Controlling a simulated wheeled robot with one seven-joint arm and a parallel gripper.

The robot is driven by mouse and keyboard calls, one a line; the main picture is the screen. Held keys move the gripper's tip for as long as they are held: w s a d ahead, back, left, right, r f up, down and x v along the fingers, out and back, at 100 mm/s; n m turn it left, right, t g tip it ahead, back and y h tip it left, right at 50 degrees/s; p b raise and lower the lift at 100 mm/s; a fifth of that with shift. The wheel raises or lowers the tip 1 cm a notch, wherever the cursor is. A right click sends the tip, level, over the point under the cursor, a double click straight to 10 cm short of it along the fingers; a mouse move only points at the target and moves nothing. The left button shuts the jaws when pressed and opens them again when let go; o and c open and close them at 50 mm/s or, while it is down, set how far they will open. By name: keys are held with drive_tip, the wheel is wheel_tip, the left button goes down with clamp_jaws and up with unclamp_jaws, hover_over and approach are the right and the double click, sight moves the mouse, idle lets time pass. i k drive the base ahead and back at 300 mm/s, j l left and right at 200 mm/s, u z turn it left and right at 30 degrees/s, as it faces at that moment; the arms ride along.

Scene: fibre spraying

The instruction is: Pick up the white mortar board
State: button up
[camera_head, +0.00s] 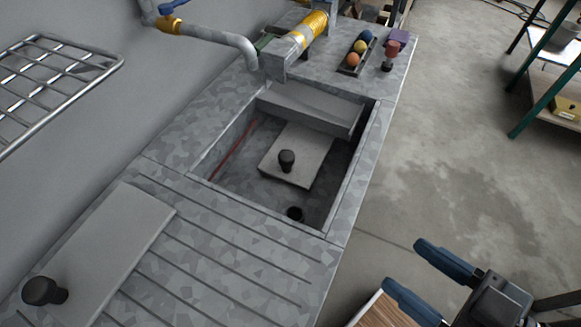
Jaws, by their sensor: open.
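Two pale boards with black knob handles are in view, and I cannot tell for certain which one is the white mortar board. One pale square board (309,150) lies inside the sink, with its black knob (287,160) upright. A larger pale grey rectangular board (108,240) lies on the ribbed drainboard at the lower left, with a black knob (44,291) near its front end. My gripper (403,264) is at the lower right, outside the counter edge and well apart from both boards. Its two blue fingers are spread and empty.
A long grey piece (312,108) lies across the sink's far end. A thin red rod (234,150) is along its left wall. A pipe tap (225,38) overhangs the counter. A tray of coloured balls (353,60) stands behind. A wire rack (60,75) is on the left wall.

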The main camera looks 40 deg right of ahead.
sight(297, 156)
drive_tip(key=i+l+u, duration=0.15)
drive_tip(key=l, duration=0.45)
drive_tip(key=l+u, duration=0.2)
drive_tip(key=l, duration=0.4)
drive_tip(key=i+l+u, duration=0.15)
drive_tip(key=l, duration=0.5)
drive_tip(key=u, duration=1.3)
drive_tip(key=j, duration=0.1)
